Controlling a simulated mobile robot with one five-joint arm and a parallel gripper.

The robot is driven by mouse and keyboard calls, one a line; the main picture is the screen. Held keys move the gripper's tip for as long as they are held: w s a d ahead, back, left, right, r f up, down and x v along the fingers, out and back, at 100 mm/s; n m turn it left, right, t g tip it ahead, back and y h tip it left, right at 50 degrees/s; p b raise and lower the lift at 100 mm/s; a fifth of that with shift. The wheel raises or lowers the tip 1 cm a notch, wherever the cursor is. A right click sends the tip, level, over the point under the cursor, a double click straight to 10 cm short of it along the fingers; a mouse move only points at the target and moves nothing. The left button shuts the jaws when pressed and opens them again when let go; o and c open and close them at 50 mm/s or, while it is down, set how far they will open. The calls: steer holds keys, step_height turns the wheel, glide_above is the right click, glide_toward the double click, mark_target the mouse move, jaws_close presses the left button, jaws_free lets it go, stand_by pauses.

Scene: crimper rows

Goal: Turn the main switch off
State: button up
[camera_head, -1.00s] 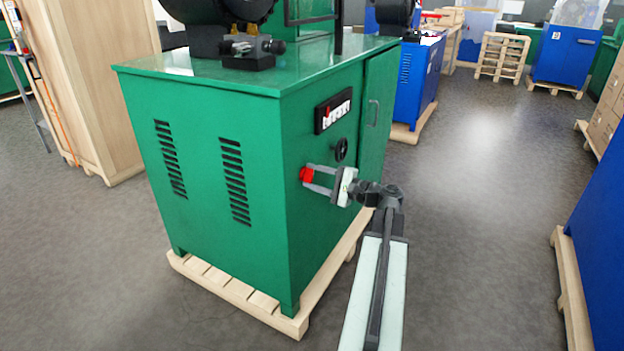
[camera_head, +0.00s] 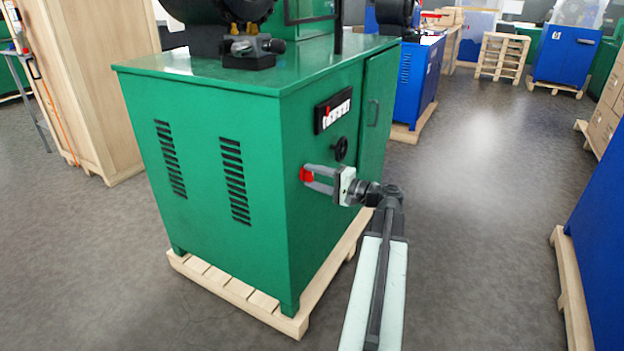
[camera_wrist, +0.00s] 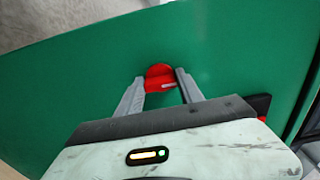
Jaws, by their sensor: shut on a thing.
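The main switch is a red rotary knob (camera_head: 306,174) on the right-hand side panel of the green machine cabinet (camera_head: 210,120). In the wrist view the red switch (camera_wrist: 160,72) shows between the two grey fingers, with a pale mark on its face. My gripper (camera_head: 309,177) is shut on the switch, its fingers on both sides of it. The gripper also shows in the wrist view (camera_wrist: 160,80). The fingers hide part of the switch in the head view.
The cabinet stands on a wooden pallet (camera_head: 240,292). Grey floor is free to the right, up to a blue cabinet (camera_head: 600,225).

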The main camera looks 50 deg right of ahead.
steer(key=shift+a+f, duration=0.1)
steer(key=shift+a, duration=0.05)
steer(key=o, duration=1.4)
steer(key=v, duration=0.8)
